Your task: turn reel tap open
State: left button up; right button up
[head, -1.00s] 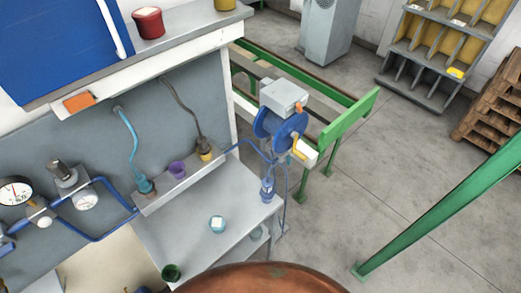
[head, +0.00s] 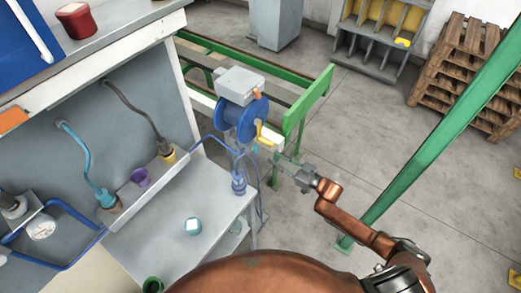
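A blue hose reel (head: 238,120) with a grey box (head: 241,84) on top is in the middle of the head view, by the right end of the bench. A small orange part (head: 257,95) is on the side of the box, and a yellow lever (head: 264,136) is on the reel's right side. I cannot tell for certain which of them is the tap. My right gripper (head: 279,156) points left toward the reel, just below and right of the yellow lever in the picture. Its fingers are too small to tell their opening or any contact. My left gripper is out of view.
A blue hose runs down to a blue bottle-like part (head: 239,182). The floor right of the bench is mostly clear.

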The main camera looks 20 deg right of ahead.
aim_at(255, 149)
jog(key=a+r+x, duration=0.1)
jog(key=x, duration=0.7)
jog(key=shift+s+r+y, duration=0.2)
jog(key=shift+r+y, duration=0.1)
jog(key=shift+r, duration=0.1)
grip_shut()
